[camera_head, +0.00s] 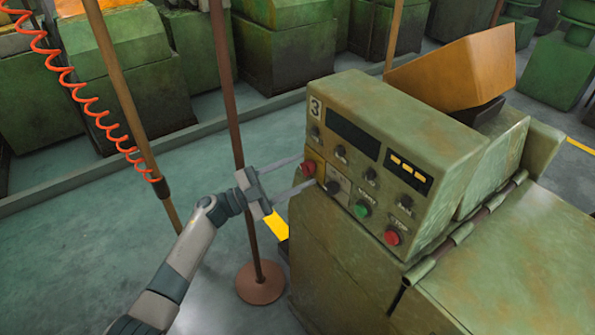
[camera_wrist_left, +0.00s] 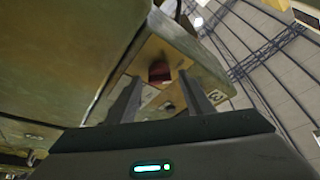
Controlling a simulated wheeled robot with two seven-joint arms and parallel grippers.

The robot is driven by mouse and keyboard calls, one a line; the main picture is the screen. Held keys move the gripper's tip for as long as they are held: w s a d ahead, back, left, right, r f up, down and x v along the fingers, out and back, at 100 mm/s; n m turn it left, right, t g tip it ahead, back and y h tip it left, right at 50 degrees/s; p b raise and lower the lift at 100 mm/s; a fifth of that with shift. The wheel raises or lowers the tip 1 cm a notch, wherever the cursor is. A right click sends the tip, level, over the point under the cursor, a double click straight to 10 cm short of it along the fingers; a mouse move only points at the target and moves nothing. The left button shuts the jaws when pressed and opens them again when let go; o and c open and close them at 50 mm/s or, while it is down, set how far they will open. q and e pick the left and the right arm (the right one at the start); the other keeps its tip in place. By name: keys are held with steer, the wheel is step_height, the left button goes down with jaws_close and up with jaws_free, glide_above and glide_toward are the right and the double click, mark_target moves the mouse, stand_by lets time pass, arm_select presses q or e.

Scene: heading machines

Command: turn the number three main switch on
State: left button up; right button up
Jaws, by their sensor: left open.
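The green control box marked 3 (camera_head: 408,128) stands at the centre right. On its front left corner is a red knob on a yellow plate (camera_head: 308,168), with a black knob (camera_head: 333,187) on a pale plate beside it. I cannot read a label saying which is the main switch. My left gripper (camera_head: 309,171) is open, its two fingers reaching the panel on either side of the red knob. In the left wrist view the red knob (camera_wrist_left: 160,72) shows between the open fingers (camera_wrist_left: 160,95). Contact cannot be told. My right gripper is not in view.
A green button (camera_head: 361,209) and a red button (camera_head: 393,237) sit lower on the panel, with small black knobs above. A brown pole (camera_head: 228,100) on a round base (camera_head: 261,283) stands close to my left arm. Floor to the left is clear.

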arm_select(q)
steer(key=shift+c, duration=0.6)
steer(key=c, duration=0.9)
